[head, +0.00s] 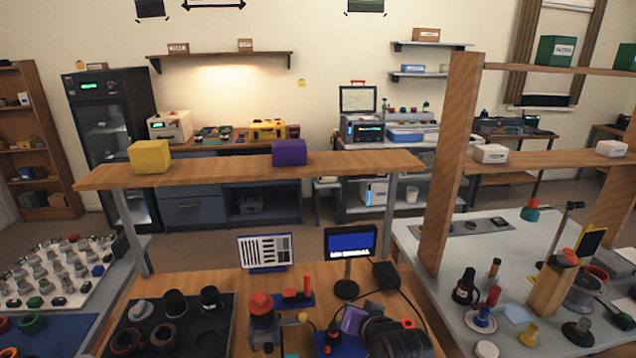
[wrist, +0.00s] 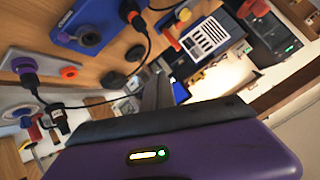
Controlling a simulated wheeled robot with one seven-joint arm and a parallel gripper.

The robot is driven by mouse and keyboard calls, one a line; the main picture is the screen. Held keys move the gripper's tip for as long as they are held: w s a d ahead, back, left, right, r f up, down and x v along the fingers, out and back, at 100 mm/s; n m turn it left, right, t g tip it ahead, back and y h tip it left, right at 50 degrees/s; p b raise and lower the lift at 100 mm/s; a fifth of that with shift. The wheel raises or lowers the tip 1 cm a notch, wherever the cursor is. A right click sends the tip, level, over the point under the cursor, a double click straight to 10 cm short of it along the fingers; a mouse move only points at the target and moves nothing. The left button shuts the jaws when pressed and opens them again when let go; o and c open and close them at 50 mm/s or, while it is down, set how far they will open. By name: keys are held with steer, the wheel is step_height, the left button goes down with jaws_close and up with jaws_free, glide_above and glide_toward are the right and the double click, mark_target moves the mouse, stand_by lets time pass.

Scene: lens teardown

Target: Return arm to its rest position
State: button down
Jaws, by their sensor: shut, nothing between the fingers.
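My gripper (wrist: 157,92) shows in the wrist view as a dark, narrow shape rising from the dark edge of my purple hand housing, which has a small lit indicator. The fingers are together and hold nothing. The wrist view is strongly tilted, with the workbench at its upper left. In the head view, my purple and black arm parts show low, right of centre, over the front wooden bench (head: 205,283). The fingertips cannot be made out there.
A blue-screened display (head: 350,242) and a white chart panel (head: 264,251) stand on the bench. A red-topped device (head: 262,318) is at its front. A shelf (head: 235,172) spans above, carrying yellow (head: 150,157) and purple (head: 289,152) boxes. A wooden post (head: 450,165) rises at right.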

steer(key=s+d+n+t+h+b, duration=0.1)
steer(key=s+d, duration=0.3)
steer(key=s, duration=1.3)
steer(key=s+d+n+t+h+b, duration=0.1)
steer(key=s+d+b, duration=0.2)
steer(key=s, duration=1.5)
steer(key=s+d+t+h+b, duration=0.1)
steer(key=s+d, duration=0.4)
steer(key=s, duration=1.2)
steer(key=shift+s+f+n+t+b, duration=0.2)
steer(key=shift+f+n+t+b, duration=0.15)
steer(key=shift+b, duration=0.5)
